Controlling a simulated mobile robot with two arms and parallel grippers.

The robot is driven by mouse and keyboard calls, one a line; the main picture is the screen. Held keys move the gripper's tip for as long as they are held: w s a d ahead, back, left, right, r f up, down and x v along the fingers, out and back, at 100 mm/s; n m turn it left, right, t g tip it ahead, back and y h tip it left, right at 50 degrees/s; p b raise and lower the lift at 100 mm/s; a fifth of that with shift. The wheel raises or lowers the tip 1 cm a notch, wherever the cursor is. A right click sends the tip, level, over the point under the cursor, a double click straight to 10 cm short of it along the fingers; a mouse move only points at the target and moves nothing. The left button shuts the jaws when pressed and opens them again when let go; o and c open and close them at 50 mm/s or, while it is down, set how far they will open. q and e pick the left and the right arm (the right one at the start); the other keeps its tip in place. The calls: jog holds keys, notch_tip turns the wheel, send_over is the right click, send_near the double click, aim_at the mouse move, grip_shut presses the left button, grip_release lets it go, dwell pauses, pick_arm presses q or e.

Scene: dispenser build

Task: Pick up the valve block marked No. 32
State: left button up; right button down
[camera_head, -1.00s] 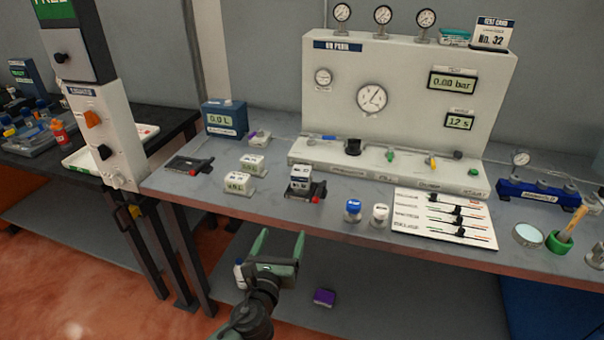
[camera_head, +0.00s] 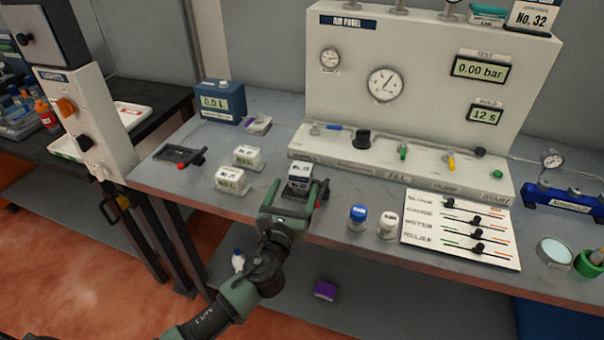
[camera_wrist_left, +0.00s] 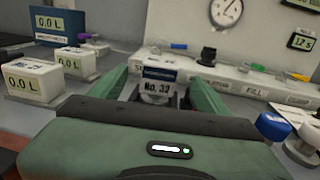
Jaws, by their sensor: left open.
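The valve block marked No. 32 (camera_head: 299,176) is a small white block with a dark blue band, sitting in a dark clamp-like holder (camera_head: 322,190) with a red part on the bench. In the left wrist view the block (camera_wrist_left: 157,87) stands between the fingers, its No. 32 label facing me. My left gripper (camera_head: 293,190) is open, with its fingers pointing at the block from the front edge side. In the left wrist view the green fingers (camera_wrist_left: 160,88) lie on either side of the block with gaps. Whether they touch it is not clear. My right gripper is not in view.
Two white meters (camera_head: 230,178) (camera_head: 248,157) stand left of the block. A blue-capped bottle (camera_head: 357,217) and a white-capped bottle (camera_head: 387,225) stand to its right, beside the slider board (camera_head: 460,232). The air panel base (camera_head: 340,160) rises behind. An empty holder (camera_head: 180,155) lies at left.

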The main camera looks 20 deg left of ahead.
aim_at(300, 172)
pick_arm(q)
jog(key=w, duration=0.4)
jog(key=w+p, duration=0.1)
jog(key=w, duration=0.1)
jog(key=shift+w+a+r, duration=0.1)
jog(key=shift+a+r, duration=0.1)
jog(key=shift+r, duration=0.2)
grip_shut()
jog(key=shift+r, duration=0.15)
